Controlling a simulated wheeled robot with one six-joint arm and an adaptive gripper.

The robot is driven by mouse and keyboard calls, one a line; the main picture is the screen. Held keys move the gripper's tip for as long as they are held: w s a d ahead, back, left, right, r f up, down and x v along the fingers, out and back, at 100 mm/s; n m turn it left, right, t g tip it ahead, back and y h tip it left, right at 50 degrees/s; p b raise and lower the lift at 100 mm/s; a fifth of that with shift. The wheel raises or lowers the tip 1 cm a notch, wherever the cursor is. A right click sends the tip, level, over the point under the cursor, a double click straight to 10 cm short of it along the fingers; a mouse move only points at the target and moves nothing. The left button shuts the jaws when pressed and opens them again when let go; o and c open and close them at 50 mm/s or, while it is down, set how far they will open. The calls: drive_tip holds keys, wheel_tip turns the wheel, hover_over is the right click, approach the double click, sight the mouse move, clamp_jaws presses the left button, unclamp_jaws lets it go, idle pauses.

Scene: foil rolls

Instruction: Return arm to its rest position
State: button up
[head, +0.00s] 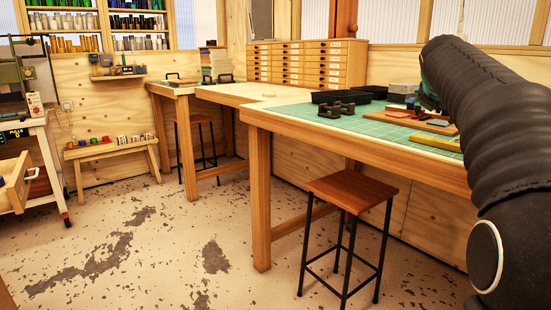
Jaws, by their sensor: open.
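My arm (480,130), in a black ribbed sleeve, rises along the right side of the head view and bends over at its top. Its far end points down and away over the green-topped workbench (290,119). A small teal part (429,95) shows just past the bend. My gripper's fingers cannot be made out; they are hidden behind the arm or out of sight. No held object can be seen.
Black trays (349,95), a dark metal tool (337,109) and a yellow bar (435,142) lie on the workbench. A wooden stool (352,191) stands before it. A low bench (112,150) holds small coloured rolls. The floor at centre left is clear.

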drive_tip(key=s+a+f+m+g+y, duration=0.1)
drive_tip(key=s+a+f+m+y, duration=0.1)
drive_tip(key=s+a+f+m, duration=0.5)
drive_tip(key=s+a+f+m+g+y, duration=0.2)
drive_tip(key=s+a+f+m, duration=0.6)
drive_tip(key=s+f, duration=0.6)
drive_tip(key=s+a+f+m+g+y, duration=0.1)
drive_tip(key=s+a+f+m, duration=0.7)
drive_tip(key=s, duration=0.8)
wheel_tip(320, 180, down, 3)
drive_tip(key=shift+a+r+y, duration=0.2)
drive_tip(key=shift+a+y, duration=0.1)
drive_tip(key=shift+y, duration=0.5)
